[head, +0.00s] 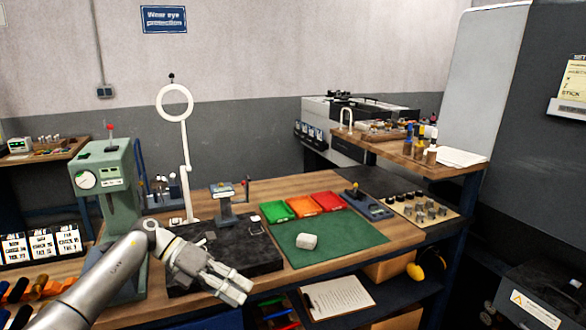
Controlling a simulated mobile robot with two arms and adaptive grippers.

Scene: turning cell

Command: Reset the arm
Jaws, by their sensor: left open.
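My left arm comes in from the lower left, and its gripper (236,286) is at the front edge of the workbench (262,189), in front of the black plate. The jaws are open and I see nothing held between them. My right gripper is not in view.
A green press (105,185) stands left, beside my arm. The black plate (262,250) lies on the bench, with a small gauge stand (224,207) behind. Green, orange and red trays (301,207) line the mat's back. A clipboard (337,297) lies below the front edge.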

